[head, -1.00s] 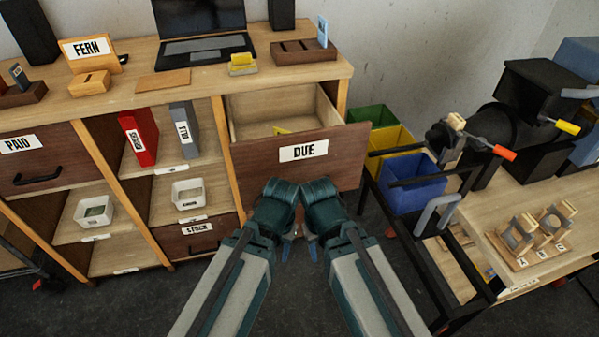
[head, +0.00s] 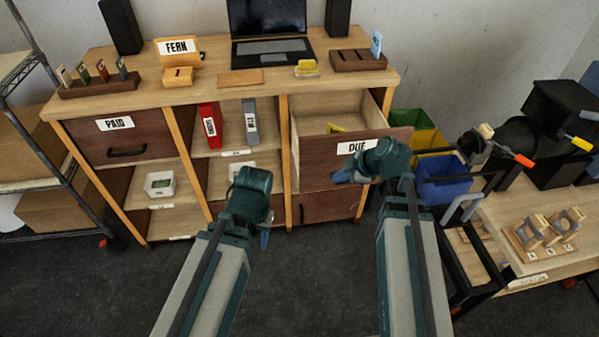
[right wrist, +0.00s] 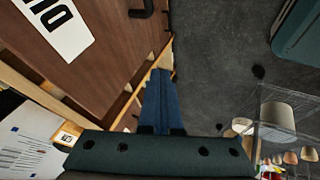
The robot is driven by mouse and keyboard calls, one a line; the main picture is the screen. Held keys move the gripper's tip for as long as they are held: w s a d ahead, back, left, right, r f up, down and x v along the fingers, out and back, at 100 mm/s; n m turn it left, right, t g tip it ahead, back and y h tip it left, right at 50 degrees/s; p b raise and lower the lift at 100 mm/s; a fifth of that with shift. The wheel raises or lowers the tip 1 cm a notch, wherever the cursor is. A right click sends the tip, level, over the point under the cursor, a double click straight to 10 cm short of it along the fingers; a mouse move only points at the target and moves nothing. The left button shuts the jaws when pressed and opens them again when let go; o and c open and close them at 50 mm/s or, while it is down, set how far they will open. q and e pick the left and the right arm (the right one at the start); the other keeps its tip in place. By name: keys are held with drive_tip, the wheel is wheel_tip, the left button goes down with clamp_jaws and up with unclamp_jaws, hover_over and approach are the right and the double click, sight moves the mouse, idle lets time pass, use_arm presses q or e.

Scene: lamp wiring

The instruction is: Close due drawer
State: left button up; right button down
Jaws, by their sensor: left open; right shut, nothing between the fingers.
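The due drawer (head: 318,168) stands pulled out of the wooden cabinet at the right, its inside showing with a yellow item (head: 335,128) in it. Its brown front bears a DUE label (head: 356,146), partly covered by my right arm. My right gripper (head: 345,177) is shut and empty, in front of the drawer's lower front; I cannot tell if it touches. In the right wrist view its blue fingers (right wrist: 160,78) lie together beside a brown panel (right wrist: 112,55) with a cut-off label and a black handle (right wrist: 141,9). My left gripper (head: 265,240) is open, low in front of the cabinet.
A shut PAID drawer (head: 121,146) is at the cabinet's left. A laptop (head: 272,47) and small holders stand on top. Coloured bins (head: 443,182) and a workbench (head: 515,210) with a black frame are close on the right. The floor (head: 130,290) in front is clear.

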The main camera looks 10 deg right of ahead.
drive_tip(key=b, duration=0.8)
approach(312, 176)
drive_tip(key=f, duration=0.1)
drive_tip(key=a+f, duration=0.2)
drive_tip(key=f, duration=0.1)
drive_tip(key=shift+w+f, duration=0.1)
drive_tip(key=shift+w, duration=0.85)
drive_tip(key=shift+w, duration=0.1)
drive_tip(key=w+a, duration=0.1)
drive_tip(key=w, duration=2.5)
drive_tip(key=shift+w, duration=0.5)
